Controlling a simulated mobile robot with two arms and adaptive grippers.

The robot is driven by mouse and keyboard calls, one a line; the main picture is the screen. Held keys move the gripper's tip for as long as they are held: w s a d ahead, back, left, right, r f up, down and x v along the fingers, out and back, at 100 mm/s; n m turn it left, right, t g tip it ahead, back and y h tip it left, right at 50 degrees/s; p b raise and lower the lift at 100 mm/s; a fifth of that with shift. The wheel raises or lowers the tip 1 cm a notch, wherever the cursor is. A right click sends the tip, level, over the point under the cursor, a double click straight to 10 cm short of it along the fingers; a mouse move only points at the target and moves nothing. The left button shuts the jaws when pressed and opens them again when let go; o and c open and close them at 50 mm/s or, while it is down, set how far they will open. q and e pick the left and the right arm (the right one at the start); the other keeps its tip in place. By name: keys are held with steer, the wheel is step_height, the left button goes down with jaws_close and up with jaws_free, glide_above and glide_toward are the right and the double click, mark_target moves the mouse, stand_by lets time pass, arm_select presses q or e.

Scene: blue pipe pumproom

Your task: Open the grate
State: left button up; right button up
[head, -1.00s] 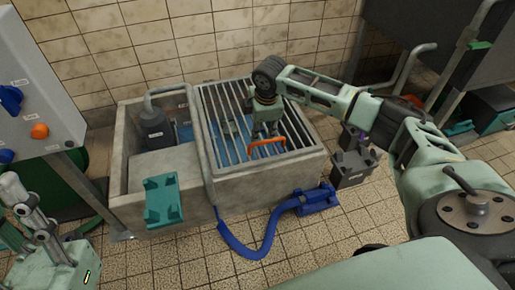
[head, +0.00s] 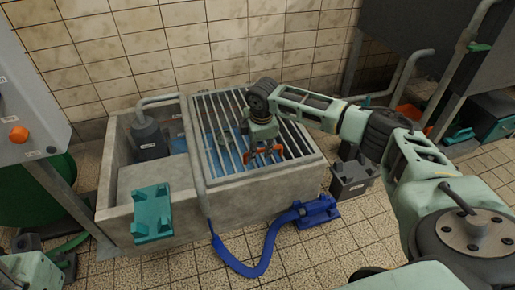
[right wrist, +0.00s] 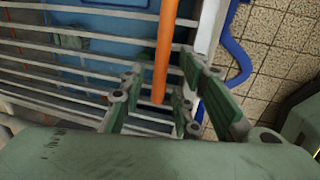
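The grate (head: 229,113), with pale metal bars, lies flat over the right part of a concrete basin in the head view. An orange handle (head: 279,150) rises from its front part; in the right wrist view the handle (right wrist: 166,45) is a bar running down between the fingers. My right gripper (head: 265,158) points down at the handle. In the right wrist view the right gripper (right wrist: 165,108) is open, with fingers on both sides of the handle and gaps showing. The fingers do not visibly press on it. My left gripper is not seen clearly.
The concrete basin (head: 245,190) holds a dark pump (head: 149,138) at left. A grey pipe (head: 194,150) runs along the grate's left side to a blue hose (head: 245,268) on the floor. A teal bracket (head: 152,212) hangs on the front. A dark box (head: 352,178) stands at right.

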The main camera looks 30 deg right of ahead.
jaws_close()
steer(key=shift+r, duration=0.25)
stand_by(0.4)
